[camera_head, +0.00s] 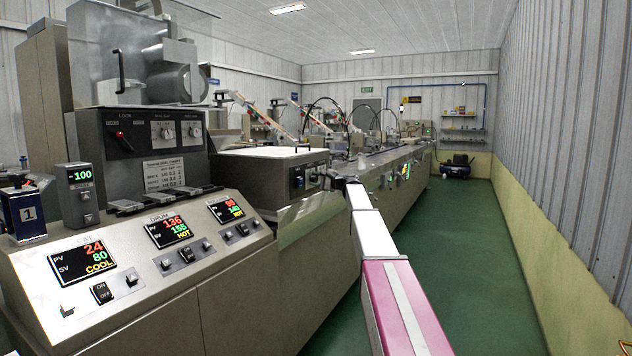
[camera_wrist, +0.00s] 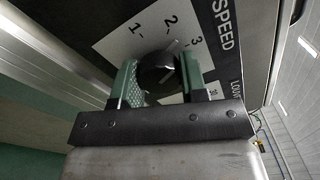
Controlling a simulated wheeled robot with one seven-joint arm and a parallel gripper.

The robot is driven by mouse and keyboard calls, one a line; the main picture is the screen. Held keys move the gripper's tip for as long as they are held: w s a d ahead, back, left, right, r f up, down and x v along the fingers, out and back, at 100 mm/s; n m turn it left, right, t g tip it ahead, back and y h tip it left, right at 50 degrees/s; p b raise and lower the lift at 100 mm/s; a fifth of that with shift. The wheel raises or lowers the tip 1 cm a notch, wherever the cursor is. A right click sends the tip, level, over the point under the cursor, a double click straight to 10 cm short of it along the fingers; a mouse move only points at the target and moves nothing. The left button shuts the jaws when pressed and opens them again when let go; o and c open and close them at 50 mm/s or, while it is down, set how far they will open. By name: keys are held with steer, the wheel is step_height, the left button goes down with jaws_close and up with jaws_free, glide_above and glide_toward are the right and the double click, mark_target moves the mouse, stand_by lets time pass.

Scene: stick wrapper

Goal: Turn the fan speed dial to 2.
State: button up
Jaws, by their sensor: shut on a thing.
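The fan speed dial (camera_wrist: 157,70) is a round black knob on a white plate (camera_wrist: 120,48) printed 1, 2 and 3, beside the word SPEED on the dark panel. My gripper (camera_wrist: 159,78) has its two green fingers on either side of the knob and is shut on it. In the head view my gripper is at the far end of my arm, by the machine's front face, and the dial is hard to make out there.
The long machine (camera_head: 395,190) runs down the room, with a control console (camera_head: 130,270) of lit displays at the near left. The green floor aisle (camera_head: 470,240) on the right is clear up to the wall. A blue compressor (camera_head: 457,165) stands far back.

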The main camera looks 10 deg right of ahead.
steer(key=shift+n, duration=1.9)
steer(key=o, duration=0.9)
steer(key=shift+s+d, duration=0.1)
steer(key=shift+d, duration=0.05)
steer(key=v, duration=1)
steer(key=shift+s+d, duration=0.2)
